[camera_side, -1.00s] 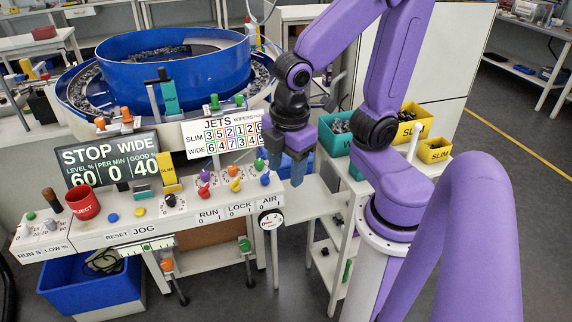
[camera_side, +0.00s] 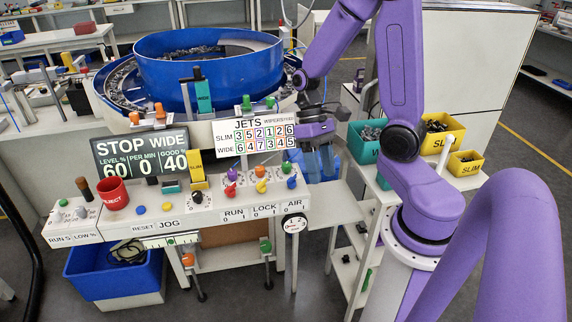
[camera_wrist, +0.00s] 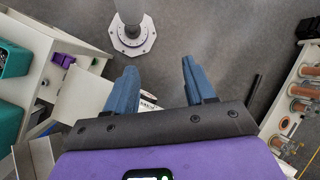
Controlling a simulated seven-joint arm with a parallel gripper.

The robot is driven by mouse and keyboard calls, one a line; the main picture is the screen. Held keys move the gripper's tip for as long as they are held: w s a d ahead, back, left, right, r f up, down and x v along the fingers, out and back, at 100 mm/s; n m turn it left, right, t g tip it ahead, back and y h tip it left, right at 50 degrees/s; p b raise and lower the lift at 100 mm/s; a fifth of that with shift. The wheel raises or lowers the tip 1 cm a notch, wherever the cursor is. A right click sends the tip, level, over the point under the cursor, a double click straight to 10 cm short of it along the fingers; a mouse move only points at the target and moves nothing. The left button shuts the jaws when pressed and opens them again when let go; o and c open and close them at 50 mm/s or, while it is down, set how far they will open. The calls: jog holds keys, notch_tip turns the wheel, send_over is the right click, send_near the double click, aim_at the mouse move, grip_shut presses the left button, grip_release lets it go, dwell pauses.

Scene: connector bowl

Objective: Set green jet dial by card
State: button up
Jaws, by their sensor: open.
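The green jet dial (camera_side: 286,167) is at the back right of a group of coloured dials on the white panel. A blue dial (camera_side: 292,183) sits just in front of it and an orange dial (camera_side: 260,170) to its left. The jets card (camera_side: 255,135) stands behind the dials, with SLIM and WIDE rows of boxed digits. The display (camera_side: 140,155) reads STOP WIDE. My gripper (camera_side: 326,160) is right of the green dial, apart from it. In the wrist view my gripper (camera_wrist: 157,75) is open and empty, with floor beyond its blue fingers. The dial's exact setting is too small to read.
A blue bowl feeder (camera_side: 205,65) stands behind the card. A red reject cup (camera_side: 113,194) and a yellow SLIM block (camera_side: 197,170) are on the panel. Teal (camera_side: 366,150) and yellow bins (camera_side: 465,163) stand right. Spools (camera_wrist: 300,105) show at the wrist view's right.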

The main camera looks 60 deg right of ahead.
jog(key=m+y, duration=0.1)
jog(key=m, duration=0.1)
jog(key=m+t+y, duration=0.2)
jog(key=m+t, duration=1.4)
jog(key=m, duration=1.1)
send_near(287, 164)
jog(key=x, duration=1)
jog(key=shift+w, duration=0.2)
jog(key=c, duration=1)
